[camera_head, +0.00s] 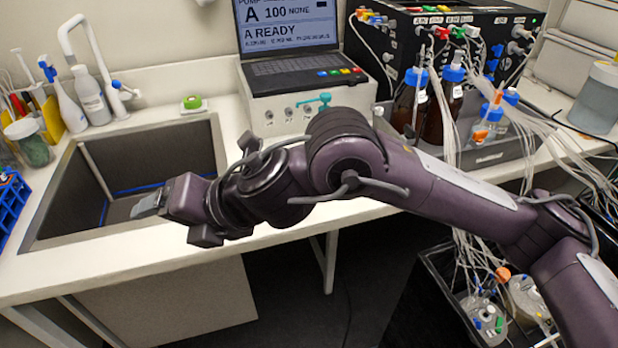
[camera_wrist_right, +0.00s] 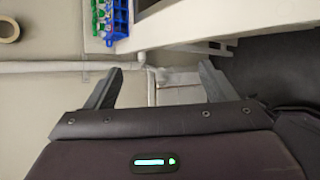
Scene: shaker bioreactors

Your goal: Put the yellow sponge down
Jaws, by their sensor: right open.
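I cannot make out a yellow sponge for certain in either view. A small yellow-green item (camera_head: 193,102) lies on the counter at the sink's back edge, and I cannot tell if it is the sponge. My right gripper (camera_head: 152,204) reaches left over the front part of the sink (camera_head: 110,140). In the right wrist view my right gripper (camera_wrist_right: 156,84) has its two fingers wide apart with nothing between them. My left gripper is in neither view.
Bottles (camera_head: 92,97), a faucet (camera_head: 98,60) and a blue rack (camera_head: 12,205) stand around the sink. A boxy instrument with a laptop (camera_head: 300,70), brown bottles (camera_head: 410,100) and many tubes occupy the right. The counter's front strip (camera_head: 110,255) is clear.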

